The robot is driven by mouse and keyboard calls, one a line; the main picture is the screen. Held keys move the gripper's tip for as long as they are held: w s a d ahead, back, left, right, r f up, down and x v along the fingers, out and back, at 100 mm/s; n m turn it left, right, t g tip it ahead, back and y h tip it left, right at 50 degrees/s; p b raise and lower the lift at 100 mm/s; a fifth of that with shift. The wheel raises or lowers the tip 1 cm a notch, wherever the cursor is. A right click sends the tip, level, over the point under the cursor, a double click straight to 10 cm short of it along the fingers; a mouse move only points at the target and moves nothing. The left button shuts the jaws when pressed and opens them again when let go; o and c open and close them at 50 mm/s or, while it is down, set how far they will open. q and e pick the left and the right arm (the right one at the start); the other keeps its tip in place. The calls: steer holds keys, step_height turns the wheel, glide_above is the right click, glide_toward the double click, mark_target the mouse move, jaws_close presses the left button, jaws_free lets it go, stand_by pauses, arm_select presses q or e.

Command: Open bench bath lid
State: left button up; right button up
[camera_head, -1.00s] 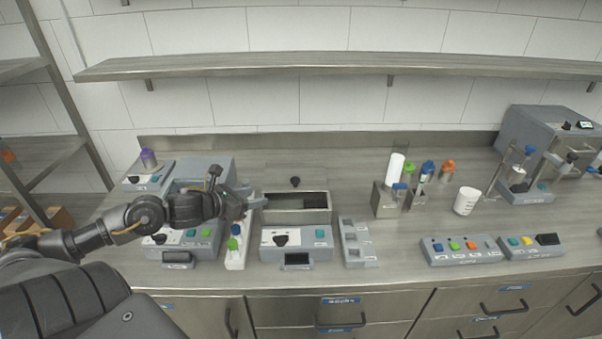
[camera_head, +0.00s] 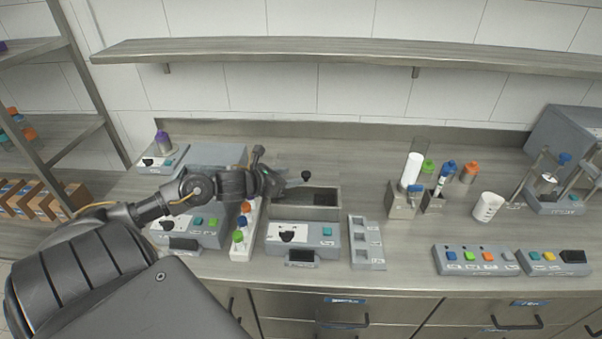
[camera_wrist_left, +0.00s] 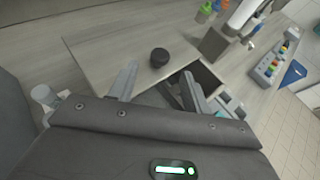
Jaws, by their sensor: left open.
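The bench bath (camera_head: 318,213) is a grey box with a small control panel in front, at the middle of the counter in the head view. Part of its dark opening shows, also in the wrist view (camera_wrist_left: 207,76). The flat lid (camera_wrist_left: 108,48) with a round black knob (camera_wrist_left: 160,57) lies beside that opening in the wrist view. The knob also shows at the bath's back in the head view (camera_head: 306,175). My left gripper (camera_head: 281,170) is open and empty. Its spread fingers (camera_wrist_left: 160,88) point toward the knob, which lies between and beyond the tips, apparently untouched.
A white rack with coloured caps (camera_head: 244,225) stands left of the bath, beneath my left arm. A grey slotted block (camera_head: 365,243) is close on the right. Bottles, a white cup (camera_head: 487,207) and button panels (camera_head: 476,259) stand farther right. A shelf (camera_head: 340,50) runs above.

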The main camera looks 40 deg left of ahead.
mark_target(304, 174)
arm_select(q)
steer(key=p+x, duration=0.1)
steer(key=x, duration=0.3)
steer(key=shift+w+r, duration=0.1)
steer(key=shift+w, duration=0.1)
steer(key=shift+w+d+f, duration=0.1)
steer(key=shift+w+f, duration=0.2)
steer(key=shift+w, duration=0.15)
